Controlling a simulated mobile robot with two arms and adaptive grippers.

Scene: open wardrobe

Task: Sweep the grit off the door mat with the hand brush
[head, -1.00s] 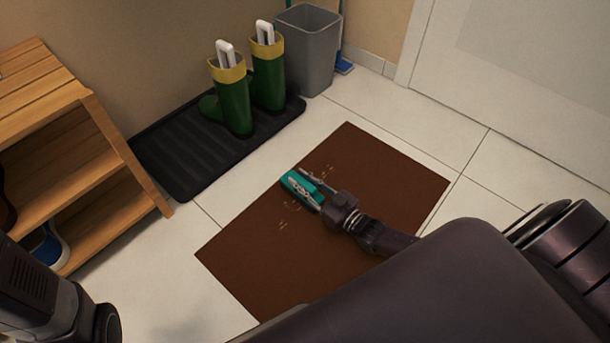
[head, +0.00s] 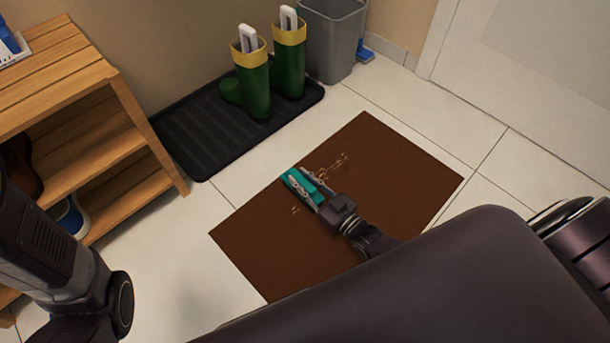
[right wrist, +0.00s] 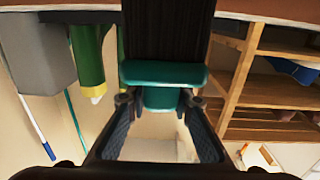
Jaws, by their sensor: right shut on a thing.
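The brown door mat (head: 400,160) lies flat on the tiled floor in the head view. Pale grit (head: 338,162) is scattered on it, mostly right of and behind the brush, with a few bits (head: 295,210) to its left. My right gripper (head: 309,188) is over the mat, shut on the teal hand brush (head: 298,184). The brush also shows in the right wrist view (right wrist: 163,73), between the fingers (right wrist: 160,103), with dark bristles (right wrist: 166,30) beyond it toward the mat. I cannot tell whether the bristles touch the mat. Of my left arm only links show, at the left edge; its gripper is out of view.
Green boots (head: 252,82) stand on a black boot tray (head: 205,140) behind the mat. A grey bin (head: 332,45) stands beside them. A wooden shoe rack (head: 130,135) is at left, a white door (head: 540,80) at right. Bare tiles surround the mat.

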